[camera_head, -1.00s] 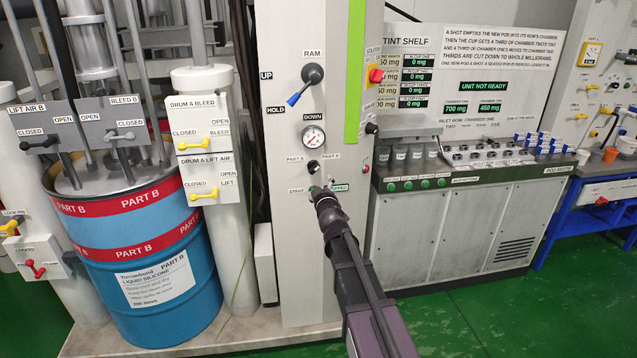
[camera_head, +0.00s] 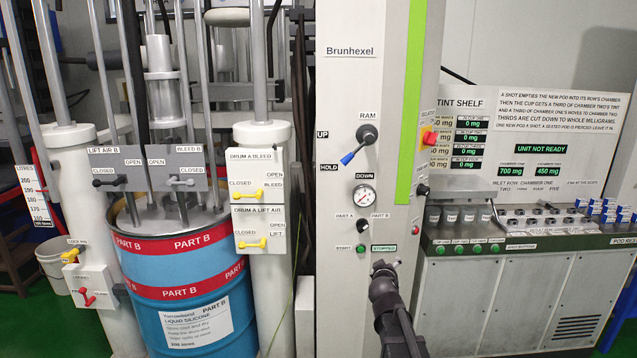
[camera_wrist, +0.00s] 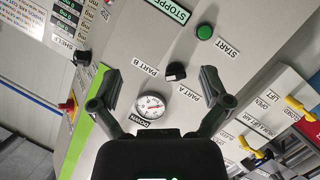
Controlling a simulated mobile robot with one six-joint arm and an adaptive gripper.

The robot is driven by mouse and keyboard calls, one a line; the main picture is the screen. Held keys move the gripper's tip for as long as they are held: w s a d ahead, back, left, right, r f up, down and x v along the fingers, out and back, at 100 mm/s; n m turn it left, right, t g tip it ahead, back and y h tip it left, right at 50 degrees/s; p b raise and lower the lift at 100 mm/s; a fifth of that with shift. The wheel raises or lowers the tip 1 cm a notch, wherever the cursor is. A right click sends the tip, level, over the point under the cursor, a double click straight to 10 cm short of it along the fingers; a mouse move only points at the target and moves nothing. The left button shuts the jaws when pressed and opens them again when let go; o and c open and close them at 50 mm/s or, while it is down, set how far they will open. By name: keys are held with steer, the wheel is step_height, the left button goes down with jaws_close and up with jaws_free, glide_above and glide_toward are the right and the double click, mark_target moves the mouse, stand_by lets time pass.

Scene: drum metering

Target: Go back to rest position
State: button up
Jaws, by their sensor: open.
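My gripper (camera_head: 384,268) is open and empty in front of the pale control column (camera_head: 345,300), just below the START button in the head view. In the wrist view, its two dark fingers (camera_wrist: 160,72) are spread, with the panel behind them. The green START button (camera_head: 361,248) is uncovered and also shows in the wrist view (camera_wrist: 204,32). A sign beside it reads STOPPED (camera_head: 384,248). The black PART A/PART B selector (camera_head: 362,226) sits above, under the pressure gauge (camera_head: 363,197). The RAM lever's blue handle (camera_head: 347,158) points down-left towards HOLD.
The blue PART B drum (camera_head: 185,290) stands left of the column, with yellow-handled valves (camera_head: 250,245) between. The tint shelf (camera_head: 500,215) is on the right; its display reads UNIT NOT READY (camera_head: 541,149). A white bucket (camera_head: 55,262) stands at far left.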

steer(key=s+d+f+m+g+p, duration=0.1)
steer(key=s+f+m+g, duration=0.1)
steer(key=s+f+g, duration=0.35)
steer(key=s+f+m+g+p, duration=0.1)
steer(key=s+f+m+g, duration=0.15)
steer(key=s, duration=0.55)
steer(key=s+a+f+g+y, duration=0.1)
steer(key=s+a+g+y, duration=0.1)
steer(key=s, duration=0.5)
steer(key=s+a+f+g+y+p, duration=0.1)
steer(key=s+a+g, duration=0.2)
steer(key=s, duration=0.5)
steer(key=shift+s+g+y, duration=0.15)
steer(key=shift+g+y, duration=0.25)
steer(key=shift+g, duration=0.3)
steer(key=shift+f, duration=0.1)
